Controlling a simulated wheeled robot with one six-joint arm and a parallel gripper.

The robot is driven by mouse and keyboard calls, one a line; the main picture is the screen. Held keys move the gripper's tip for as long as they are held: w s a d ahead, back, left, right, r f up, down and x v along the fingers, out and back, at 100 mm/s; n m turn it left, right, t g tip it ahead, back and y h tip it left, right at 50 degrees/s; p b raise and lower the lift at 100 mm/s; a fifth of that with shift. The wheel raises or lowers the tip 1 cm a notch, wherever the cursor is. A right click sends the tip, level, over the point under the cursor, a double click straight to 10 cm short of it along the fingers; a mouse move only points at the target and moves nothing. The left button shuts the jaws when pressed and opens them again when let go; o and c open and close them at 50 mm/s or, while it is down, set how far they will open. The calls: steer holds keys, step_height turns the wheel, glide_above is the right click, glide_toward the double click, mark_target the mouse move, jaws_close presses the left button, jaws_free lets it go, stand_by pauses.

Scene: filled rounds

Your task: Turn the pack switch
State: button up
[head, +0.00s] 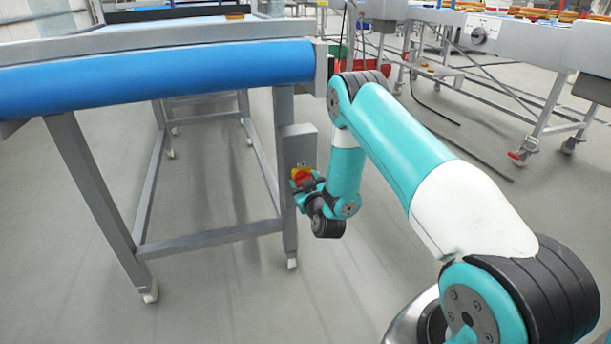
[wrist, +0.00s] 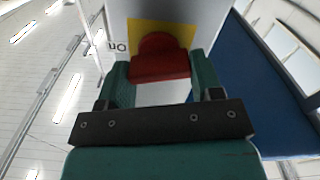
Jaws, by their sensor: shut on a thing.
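The pack switch is a red knob (wrist: 160,62) on a yellow plate (wrist: 183,32), set on a grey box; in the wrist view it lies between my two fingers. In the head view the grey switch box (head: 299,147) is fixed to the conveyor's right front leg, with the red and yellow switch (head: 300,175) low on its face. My gripper (wrist: 158,82) is shut on the red knob, one teal finger on each side. It also shows in the head view (head: 301,185), small and partly covering the switch.
The conveyor with a blue belt (head: 160,75) stands on grey legs with castors at the left, close to my arm. Red crates (head: 378,69) and another conveyor line (head: 540,40) stand behind at the right. Dark cables lie on the floor there. The floor in front is clear.

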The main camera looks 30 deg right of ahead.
steer(key=shift+a+n+p, duration=0.15)
steer(key=shift+n+p, duration=0.7)
steer(key=shift+n, duration=0.35)
steer(key=shift+f, duration=0.1)
steer(key=o, duration=0.9)
